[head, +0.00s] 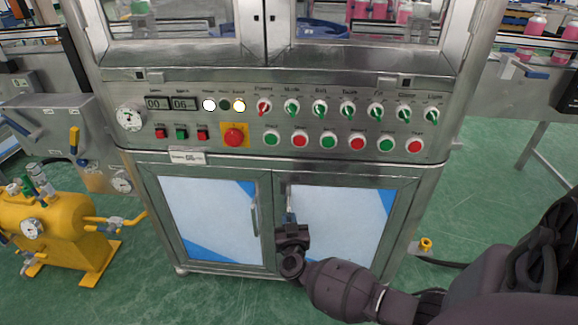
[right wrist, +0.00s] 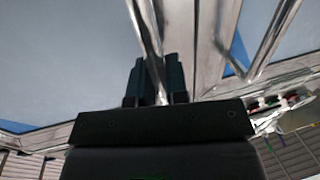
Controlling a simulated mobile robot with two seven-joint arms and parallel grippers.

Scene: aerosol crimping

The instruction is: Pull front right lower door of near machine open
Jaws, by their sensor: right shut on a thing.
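The lower right door (head: 345,222) of the near machine has a steel frame and a pale panel with blue corners. It looks closed, level with the door beside it. Its vertical bar handle (head: 289,192) is near its left edge. My right gripper (head: 290,217) is shut on this handle, and my gripper and wrist hide the handle's lower part. In the right wrist view the dark fingers (right wrist: 155,82) stand on both sides of the shiny handle bar (right wrist: 147,35). My left gripper is not in view.
The lower left door (head: 208,215) is closed, with its own handle (head: 255,214) close by. A control panel (head: 280,125) with knobs and buttons lies above the doors. A yellow tank (head: 50,230) stands at left. Green floor (head: 490,205) is open at right, with a yellow fitting (head: 426,244) near the machine's corner.

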